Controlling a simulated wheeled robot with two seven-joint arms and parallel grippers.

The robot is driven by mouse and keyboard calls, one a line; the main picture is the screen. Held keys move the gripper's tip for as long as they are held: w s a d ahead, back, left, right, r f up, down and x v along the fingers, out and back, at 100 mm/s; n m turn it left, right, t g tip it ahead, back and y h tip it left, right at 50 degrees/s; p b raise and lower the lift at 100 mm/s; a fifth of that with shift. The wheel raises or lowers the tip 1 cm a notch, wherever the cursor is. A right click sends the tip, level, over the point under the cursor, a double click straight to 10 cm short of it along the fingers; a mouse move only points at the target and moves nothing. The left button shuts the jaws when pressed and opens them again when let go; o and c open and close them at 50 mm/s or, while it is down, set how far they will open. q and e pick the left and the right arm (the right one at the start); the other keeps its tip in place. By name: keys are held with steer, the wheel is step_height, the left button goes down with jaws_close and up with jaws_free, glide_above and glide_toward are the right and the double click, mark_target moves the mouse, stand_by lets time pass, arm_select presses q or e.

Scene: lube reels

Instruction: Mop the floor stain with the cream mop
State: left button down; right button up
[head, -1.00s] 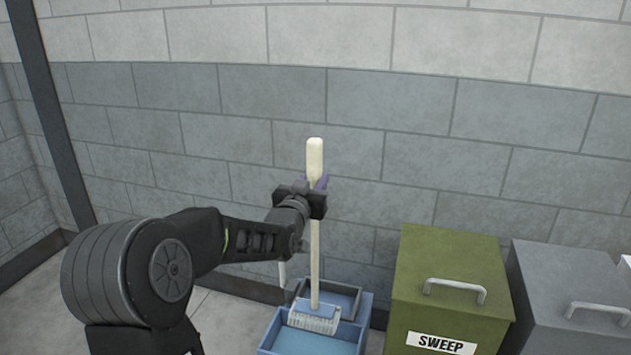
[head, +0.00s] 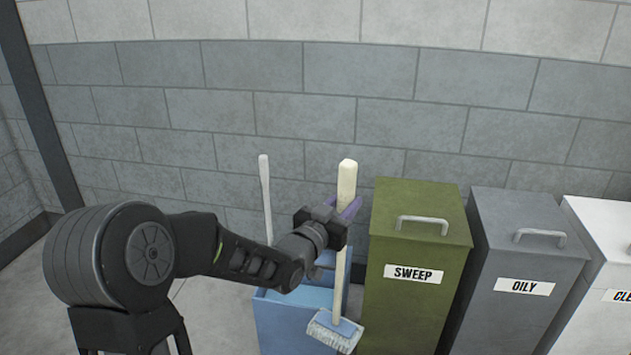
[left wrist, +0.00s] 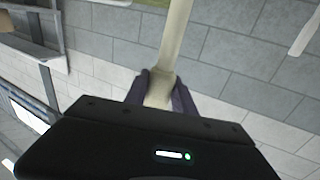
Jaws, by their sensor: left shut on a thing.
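The cream mop (head: 347,182) has a pale handle and a blue-and-white head (head: 335,331). My left gripper (head: 345,210) is shut on its handle, a little below the top. The mop is nearly upright, its head in front of the blue bucket's right side in the head view; I cannot tell whether it touches the bucket. In the left wrist view the handle (left wrist: 172,45) runs up from between the purple fingers. No floor stain shows. My right gripper is not in view.
The blue bucket (head: 285,325) stands by the wall with another light handle (head: 266,195) rising from it. To its right are a green SWEEP bin (head: 415,280), a grey OILY bin (head: 525,255) and a white bin (head: 595,255). Bare floor (head: 215,305) lies left of the bucket.

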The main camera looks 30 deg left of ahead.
arm_select(q)
steer(key=s+d+p, duration=0.2)
steer(key=d+p, duration=1)
steer(key=shift+s+f+p, duration=0.15)
steer(key=shift+f+p, duration=0.15)
